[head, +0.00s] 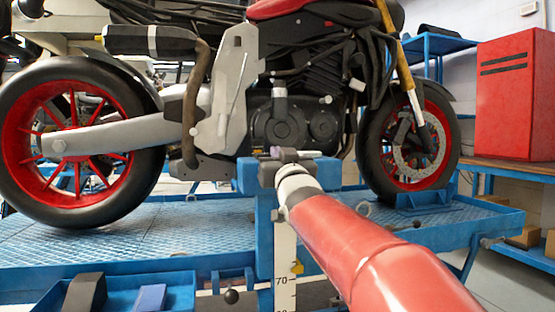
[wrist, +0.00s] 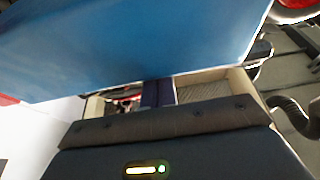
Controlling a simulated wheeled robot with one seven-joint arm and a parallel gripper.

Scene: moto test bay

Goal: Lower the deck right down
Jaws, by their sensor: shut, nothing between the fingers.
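The blue deck (head: 110,240) of the lift carries a red and black motorcycle (head: 300,110). An upright scale (head: 285,265) with a yellow pointer (head: 297,267) stands at the deck's near side, and the number 70 shows just below the pointer. A black round knob (head: 232,296) shows low, left of the scale. My gripper (head: 288,155) is in front of the motorcycle's engine, over a blue block at the deck's near edge; its fingertips are hard to make out there. In the wrist view my fingers (wrist: 158,93) are together and empty, close to a large blue surface (wrist: 140,45).
A blue tray (head: 180,292) with a dark block and a blue block is at the lower left. A red cabinet (head: 515,95) stands on a bench at the right. Blue shelving (head: 430,45) is behind the front wheel.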

